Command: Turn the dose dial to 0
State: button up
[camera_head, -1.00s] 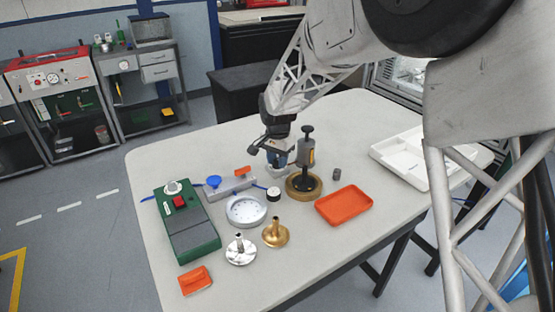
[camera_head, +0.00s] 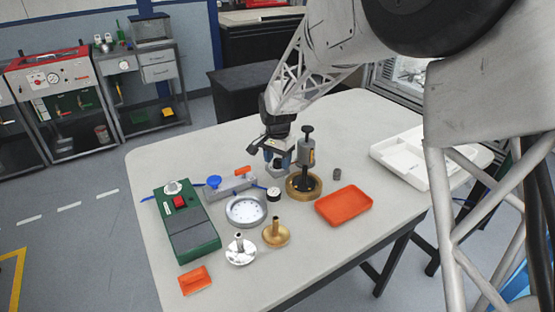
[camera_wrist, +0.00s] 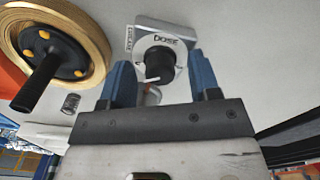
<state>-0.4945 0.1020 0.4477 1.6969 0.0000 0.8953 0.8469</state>
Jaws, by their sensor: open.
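The dose dial is a black round knob (camera_wrist: 160,64) on a light grey plate (camera_wrist: 150,28) lettered DOSE, seen in the wrist view. A white pointer mark on the knob points to the lower left of that picture. The scale figures are too small to read. My gripper (camera_wrist: 160,66) is open, with one blue finger on each side of the knob in the picture; I cannot tell whether they touch it. In the head view my gripper (camera_head: 280,153) is over the dial at the back of the table, and the fingers partly hide it.
A brass-coloured ring base with a black-handled press (camera_head: 304,186) stands close right of the dial. A grey block with a blue knob (camera_head: 230,187) is to the left. An orange tray (camera_head: 344,205) and a white tray (camera_head: 405,157) lie to the right.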

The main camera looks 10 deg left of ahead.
aim_at(279, 160)
jog(key=shift+r, duration=3.9)
jog(key=shift+d, duration=0.1)
jog(key=shift+s+d+r, duration=0.1)
jog(key=shift+d+r, duration=0.05)
jog(key=s+d+r+n+t, duration=0.1)
jog(key=s+d+r, duration=0.4)
jog(key=s+d, duration=0.5)
jog(key=s+d+r+n, duration=0.1)
jog(key=s+d+r, duration=0.4)
jog(key=d, duration=0.8)
jog(key=s+d+f, duration=0.1)
jog(key=s+d, duration=0.3)
jog(key=s, duration=0.3)
jog(key=s+d+f+n+t, duration=0.1)
jog(key=s+d, duration=0.4)
jog(key=s, duration=0.3)
jog(key=s+d+f, duration=0.1)
jog(key=s+d, duration=0.3)
jog(key=s, duration=0.4)
jog(key=shift+d+f+n+t, duration=0.25)
jog(key=shift+n+t, duration=0.05)
jog(key=shift+n, duration=0.1)
